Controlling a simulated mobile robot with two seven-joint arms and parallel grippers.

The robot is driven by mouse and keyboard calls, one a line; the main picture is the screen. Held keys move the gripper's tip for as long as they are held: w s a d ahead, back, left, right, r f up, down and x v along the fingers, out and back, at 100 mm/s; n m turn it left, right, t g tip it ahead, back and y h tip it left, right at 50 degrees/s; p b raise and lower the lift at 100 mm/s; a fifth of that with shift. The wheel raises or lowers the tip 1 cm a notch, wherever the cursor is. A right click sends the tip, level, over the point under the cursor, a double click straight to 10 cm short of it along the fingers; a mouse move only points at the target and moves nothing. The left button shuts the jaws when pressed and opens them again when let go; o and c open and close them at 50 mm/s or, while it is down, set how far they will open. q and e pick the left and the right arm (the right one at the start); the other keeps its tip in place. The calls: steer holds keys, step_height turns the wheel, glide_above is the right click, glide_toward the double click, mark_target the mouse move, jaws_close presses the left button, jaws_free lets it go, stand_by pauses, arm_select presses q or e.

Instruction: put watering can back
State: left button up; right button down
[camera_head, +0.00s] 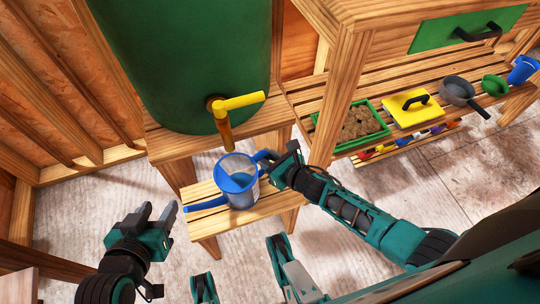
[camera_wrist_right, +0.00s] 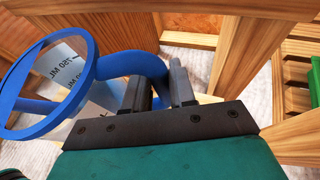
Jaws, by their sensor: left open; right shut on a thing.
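The watering can (camera_head: 238,187) is blue and partly clear, with its spout pointing left. It is upright at the low wooden stool (camera_head: 272,204), below the yellow tap (camera_head: 238,103); I cannot tell for sure whether its base touches the slats. My right gripper (camera_head: 274,164) is shut on its blue handle. In the right wrist view the handle (camera_wrist_right: 135,65) runs between the fingers of my right gripper (camera_wrist_right: 160,80), beside the can's round blue rim (camera_wrist_right: 82,105) and a volume marking. My left gripper (camera_head: 160,218) is open and empty, left of the stool and apart from the can.
A green barrel (camera_head: 190,60) with the tap stands on a wooden stand behind. At right, a slatted bench shelf holds a green soil tray (camera_head: 352,124), a yellow box (camera_head: 412,108), a grey pan (camera_head: 458,91), a green bowl (camera_head: 495,85) and a blue cup (camera_head: 522,69). A post stands between.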

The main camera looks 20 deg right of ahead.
steer(key=c, duration=1.4)
jaws_free()
steer(key=o, duration=0.5)
steer(key=shift+c, duration=0.2)
steer(key=shift+s, duration=0.1)
